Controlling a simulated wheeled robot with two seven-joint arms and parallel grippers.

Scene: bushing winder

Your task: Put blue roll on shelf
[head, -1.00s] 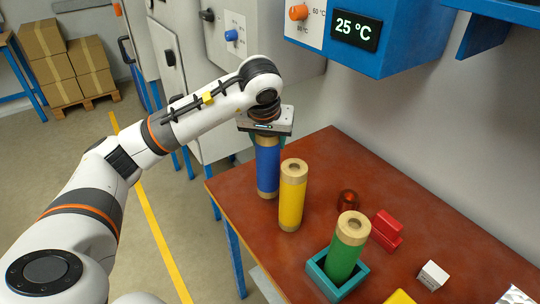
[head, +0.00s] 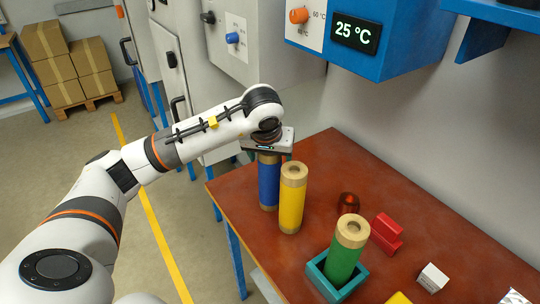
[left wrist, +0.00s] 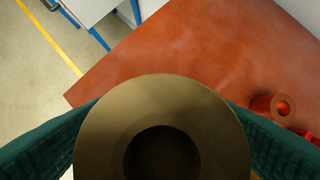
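The blue roll (head: 268,186) stands upright on the brown table at its left end, behind the yellow roll. My left gripper (head: 267,154) is right over it, pointing down, with its fingers on either side of the roll's top and looking wider than the roll. In the left wrist view the roll's tan end with its dark hole (left wrist: 160,110) fills the space between the green fingers. A blue shelf-like structure (head: 484,38) shows at the top right; I cannot tell if it is the shelf. My right gripper is out of view.
The yellow roll (head: 292,205) stands close beside the blue one. The green roll (head: 342,262) stands in a teal holder (head: 317,279). A dark red cylinder (head: 348,204), a red block (head: 386,236) and a white box (head: 433,277) lie on the table (head: 340,160). A blue machine (head: 397,30) overhangs behind.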

